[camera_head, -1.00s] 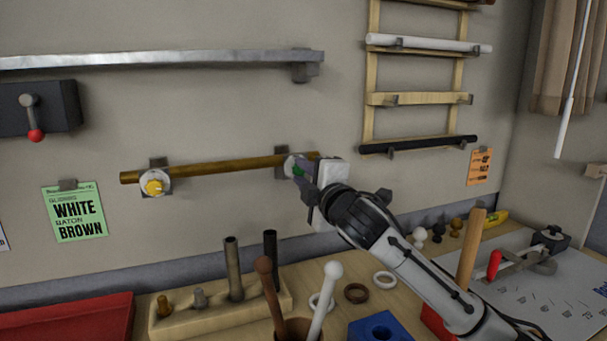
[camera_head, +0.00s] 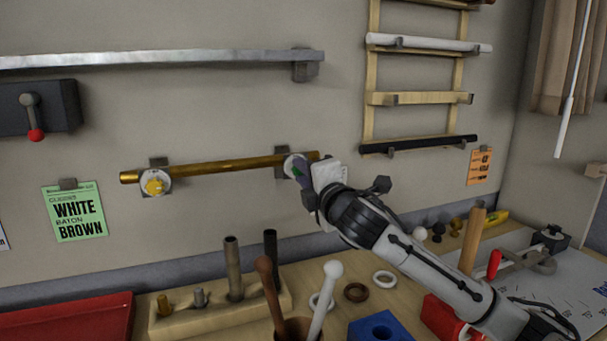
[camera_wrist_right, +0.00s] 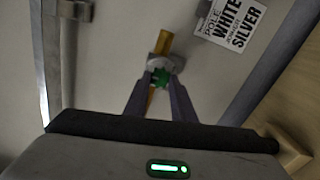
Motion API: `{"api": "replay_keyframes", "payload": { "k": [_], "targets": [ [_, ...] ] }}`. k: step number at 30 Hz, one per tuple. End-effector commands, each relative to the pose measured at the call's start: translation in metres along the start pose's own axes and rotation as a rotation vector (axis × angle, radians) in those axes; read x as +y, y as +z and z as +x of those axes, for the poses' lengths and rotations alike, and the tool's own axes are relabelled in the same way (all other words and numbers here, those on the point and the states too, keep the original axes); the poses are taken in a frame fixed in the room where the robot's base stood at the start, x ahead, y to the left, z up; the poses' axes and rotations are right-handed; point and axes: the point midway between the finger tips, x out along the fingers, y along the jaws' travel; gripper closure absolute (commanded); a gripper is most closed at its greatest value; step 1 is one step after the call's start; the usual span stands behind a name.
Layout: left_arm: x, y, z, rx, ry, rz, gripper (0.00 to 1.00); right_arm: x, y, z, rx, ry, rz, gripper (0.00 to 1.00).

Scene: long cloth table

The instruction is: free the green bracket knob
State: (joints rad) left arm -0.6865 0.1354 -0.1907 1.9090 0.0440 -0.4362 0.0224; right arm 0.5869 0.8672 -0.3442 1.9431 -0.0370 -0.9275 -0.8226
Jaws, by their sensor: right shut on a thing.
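The green bracket knob (camera_wrist_right: 160,77) sits on the right-hand wall bracket; in the head view only a small green part (camera_head: 298,172) shows beside my gripper. My right gripper (camera_head: 300,172) is shut on the knob, its two fingers on either side of it in the wrist view (camera_wrist_right: 160,84). A brass-coloured rod (camera_head: 215,168) lies across this bracket and a left-hand bracket with a yellow knob (camera_head: 154,187). The rod's right end shows just past the green knob's bracket. My left gripper is out of view.
A grey rail (camera_head: 160,60) runs along the wall above. A wooden rack (camera_head: 415,98) with bars hangs at the right. Below, a wooden block with pegs (camera_head: 220,307), a cup with sticks (camera_head: 296,331) and a blue block (camera_head: 380,328) stand on the table.

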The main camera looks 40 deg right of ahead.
Motion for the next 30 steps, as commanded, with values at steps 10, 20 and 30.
{"api": "replay_keyframes", "payload": {
  "k": [10, 20, 30],
  "targets": [
    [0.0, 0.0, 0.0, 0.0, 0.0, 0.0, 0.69, -0.001, -0.001, 0.0, 0.001, -0.001, 0.002, 0.58],
    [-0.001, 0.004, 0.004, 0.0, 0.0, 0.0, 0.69, -0.002, -0.001, -0.017, 0.002, 0.0, 0.0, 0.58],
    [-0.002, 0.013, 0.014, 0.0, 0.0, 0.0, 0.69, -0.003, -0.001, -0.08, 0.002, -0.001, -0.002, 0.58]
  ]
}}
